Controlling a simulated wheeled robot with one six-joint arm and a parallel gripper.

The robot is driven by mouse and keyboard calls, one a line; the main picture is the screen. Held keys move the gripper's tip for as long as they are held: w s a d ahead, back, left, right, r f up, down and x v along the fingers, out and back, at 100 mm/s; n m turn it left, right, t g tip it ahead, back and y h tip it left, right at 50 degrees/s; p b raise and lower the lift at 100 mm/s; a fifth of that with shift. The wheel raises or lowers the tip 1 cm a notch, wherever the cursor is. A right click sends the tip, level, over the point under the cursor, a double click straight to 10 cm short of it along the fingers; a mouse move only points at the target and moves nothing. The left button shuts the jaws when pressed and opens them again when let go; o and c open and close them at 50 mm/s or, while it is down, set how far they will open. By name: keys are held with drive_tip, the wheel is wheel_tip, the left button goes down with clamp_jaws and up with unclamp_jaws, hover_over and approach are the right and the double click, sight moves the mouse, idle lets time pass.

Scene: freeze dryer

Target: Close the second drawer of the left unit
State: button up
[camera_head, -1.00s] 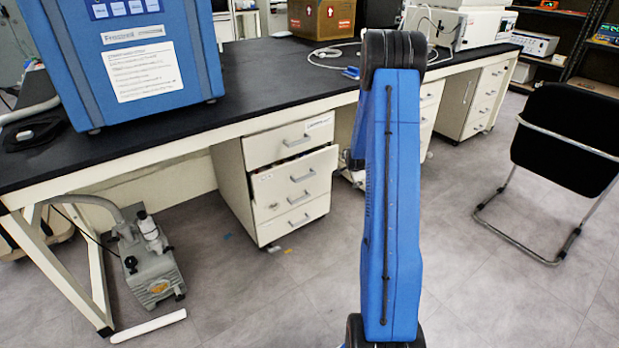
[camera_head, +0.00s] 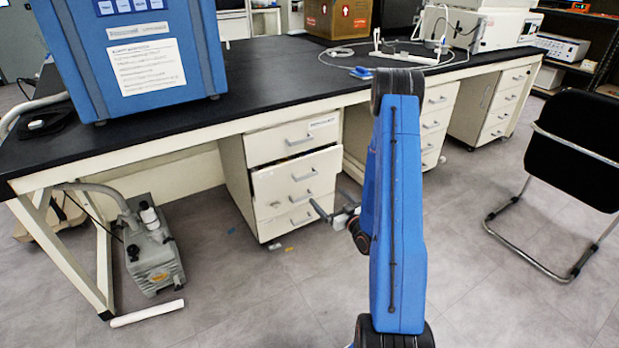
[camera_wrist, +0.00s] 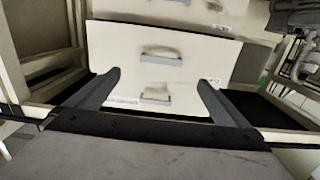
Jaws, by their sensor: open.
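The left drawer unit (camera_head: 236,187) stands under the black bench in the head view. Its second drawer (camera_head: 285,184) sticks out a little past the top drawer (camera_head: 264,150). My gripper (camera_head: 327,208) is to the right of the unit's front, partly hidden by my blue arm. In the wrist view, which looks upside down, my open gripper (camera_wrist: 158,88) has its two dark fingers wide apart with nothing between them. The second drawer's front (camera_wrist: 115,50) with its handle (camera_wrist: 161,58) faces them. Contact cannot be told.
A grey pump (camera_head: 152,258) and a white bar (camera_head: 147,313) are on the floor to the left. More drawer units (camera_head: 437,125) stand to the right under the bench. A black chair (camera_head: 574,150) is at the far right.

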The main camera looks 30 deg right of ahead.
approach(303, 172)
drive_tip(key=w, duration=0.6)
drive_tip(key=shift+w+a, duration=0.1)
drive_tip(key=shift+a, duration=0.1)
drive_tip(key=shift+c, duration=0.6)
drive_tip(key=c, duration=1.2)
drive_tip(key=w, duration=0.4)
drive_tip(key=shift+w, duration=0.25)
drive_tip(key=shift+c, duration=0.2)
drive_tip(key=o, duration=1.4)
drive_tip(key=shift+c, duration=0.2)
